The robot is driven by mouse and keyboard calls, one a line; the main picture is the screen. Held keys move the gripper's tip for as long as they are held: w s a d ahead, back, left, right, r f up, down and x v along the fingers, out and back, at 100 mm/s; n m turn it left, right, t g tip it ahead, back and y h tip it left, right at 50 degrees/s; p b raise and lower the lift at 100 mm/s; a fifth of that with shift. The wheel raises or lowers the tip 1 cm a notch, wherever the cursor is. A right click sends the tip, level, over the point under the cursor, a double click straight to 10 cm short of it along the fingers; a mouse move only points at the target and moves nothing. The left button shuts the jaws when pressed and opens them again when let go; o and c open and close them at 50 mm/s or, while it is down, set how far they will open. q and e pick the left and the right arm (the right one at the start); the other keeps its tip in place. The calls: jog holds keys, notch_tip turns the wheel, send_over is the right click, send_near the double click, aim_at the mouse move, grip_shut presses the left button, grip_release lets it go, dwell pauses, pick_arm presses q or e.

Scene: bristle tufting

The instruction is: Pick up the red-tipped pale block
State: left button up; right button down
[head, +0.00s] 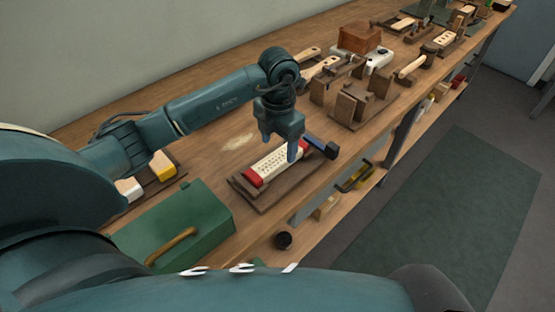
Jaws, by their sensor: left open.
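The red-tipped pale block (273,166) lies on a dark wooden board (256,196) near the bench's front edge. It is pale with rows of small dark holes, and both its ends are red. My left gripper (279,153) is open, pointing down at the block with its fingers around or just above its middle. I cannot tell whether the fingers touch it. The gripper hides part of the block's far side. My right gripper is not in view.
A dark blue tool with a black end (321,147) lies just right of the block. A green box (188,226) stands front left. Wooden fixtures (358,103) stand further along the bench.

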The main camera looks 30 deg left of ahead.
aim_at(279, 156)
pick_arm(q)
notch_tip(279, 156, down, 4)
jog(key=shift+d+r, duration=0.15)
jog(key=shift+r, duration=0.1)
jog(key=c, duration=1.2)
